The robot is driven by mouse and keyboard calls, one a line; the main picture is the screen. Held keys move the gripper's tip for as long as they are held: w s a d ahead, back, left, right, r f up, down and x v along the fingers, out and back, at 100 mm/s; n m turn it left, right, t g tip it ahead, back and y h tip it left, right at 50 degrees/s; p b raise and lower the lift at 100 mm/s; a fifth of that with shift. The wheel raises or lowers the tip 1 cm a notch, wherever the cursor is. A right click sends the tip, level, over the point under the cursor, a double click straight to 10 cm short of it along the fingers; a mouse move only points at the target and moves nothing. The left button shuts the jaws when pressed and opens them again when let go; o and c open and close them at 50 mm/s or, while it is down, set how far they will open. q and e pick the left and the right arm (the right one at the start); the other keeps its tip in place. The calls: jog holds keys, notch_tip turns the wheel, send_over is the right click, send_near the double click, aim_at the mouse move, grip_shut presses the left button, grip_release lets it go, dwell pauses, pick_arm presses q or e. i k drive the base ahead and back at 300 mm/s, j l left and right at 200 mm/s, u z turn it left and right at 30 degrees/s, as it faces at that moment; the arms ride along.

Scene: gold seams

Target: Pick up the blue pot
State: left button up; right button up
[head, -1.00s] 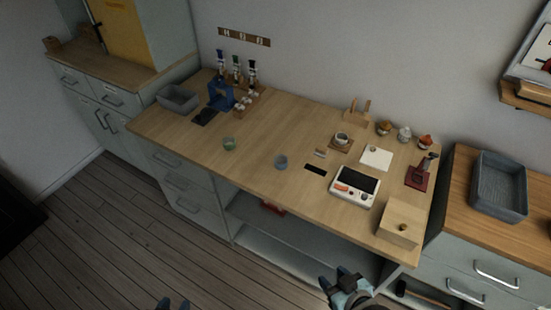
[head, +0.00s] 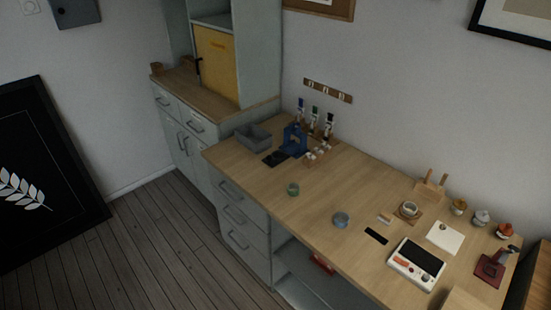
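A small round blue-grey pot (head: 340,220), which looks like the blue pot, stands upright near the middle of the wooden worktop (head: 310,215) in the head view. A small green pot (head: 293,189) stands apart from it, to its left. Neither of my grippers is in view, so I cannot see where they are relative to the pot.
A white device (head: 416,264) and a white square (head: 444,238) lie to the right. The worktop around the pots is largely clear.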

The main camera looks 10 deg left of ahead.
aim_at(342, 219)
jog(key=i+j, duration=0.1)
jog(key=j, duration=0.4)
jog(key=i+j+z, duration=0.15)
jog(key=j, duration=0.8)
jog(key=i+j+z, duration=0.15)
jog(key=j, duration=0.35)
